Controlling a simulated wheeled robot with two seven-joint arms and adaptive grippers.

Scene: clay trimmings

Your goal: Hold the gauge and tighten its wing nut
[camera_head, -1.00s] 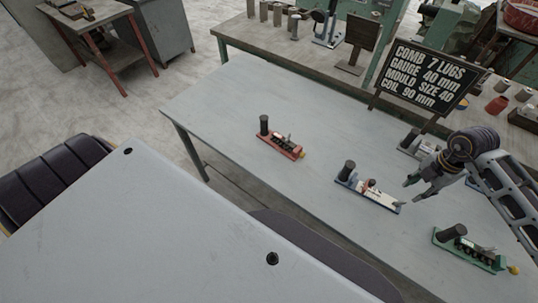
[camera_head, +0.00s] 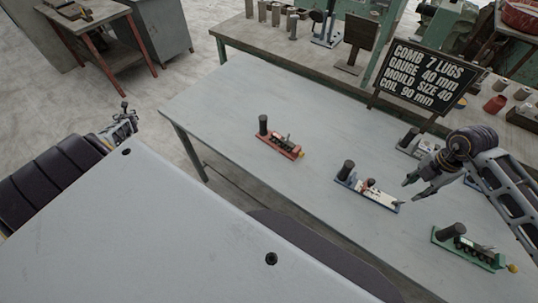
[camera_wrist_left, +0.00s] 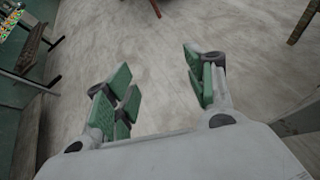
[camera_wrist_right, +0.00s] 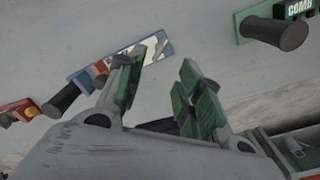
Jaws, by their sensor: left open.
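Several small tools with dark upright handles lie on the grey table; I cannot tell which is the gauge, and no wing nut is clear. A blue-based tool with a white plate (camera_head: 378,194) lies mid-table, and also shows in the right wrist view (camera_wrist_right: 152,50). A red tool (camera_head: 282,147) lies left of it, a green one (camera_head: 468,250) at front right, a pale one (camera_head: 424,150) behind. My right gripper (camera_head: 409,191) is open and empty just right of the blue-based tool, apparently above it. My left gripper (camera_wrist_left: 157,65) is open and empty over the floor.
A black sign (camera_head: 428,78) stands at the table's back edge, reading comb 7 lugs, gauge 40 mm, mould size 40, coil 90 mm. The table's left half (camera_head: 215,98) is clear. Behind is a bench with cylinders (camera_head: 278,15) and a brown board (camera_head: 359,40).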

